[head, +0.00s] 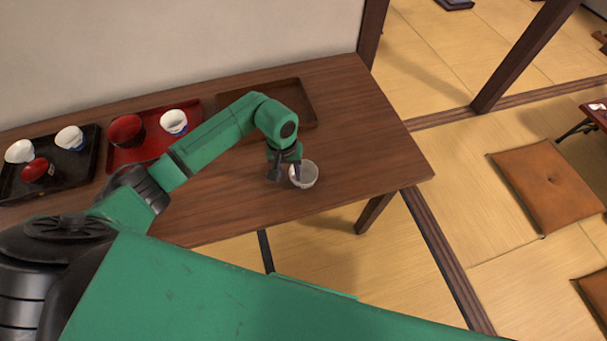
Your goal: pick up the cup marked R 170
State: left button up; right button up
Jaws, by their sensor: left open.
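A whitish cup (307,177) stands on the wooden table (345,110) near its right end. My left gripper (286,178) is open at the cup's left side, with one finger over or inside the cup's rim and the other outside it. I cannot tell whether the fingers touch the wall. No marking is readable on this cup, so I cannot tell whether it is the one marked R 170. My right gripper is not in view.
A black tray (88,173) and a red tray (117,156) at the left hold several bowls and cups. An empty brown tray (298,93) lies at the back, behind my left arm. Table is clear right of the cup. Brown cushions (548,185) lie on the tatami.

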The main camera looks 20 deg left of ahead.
pick_arm(q)
grip_shut()
dwell(1.3)
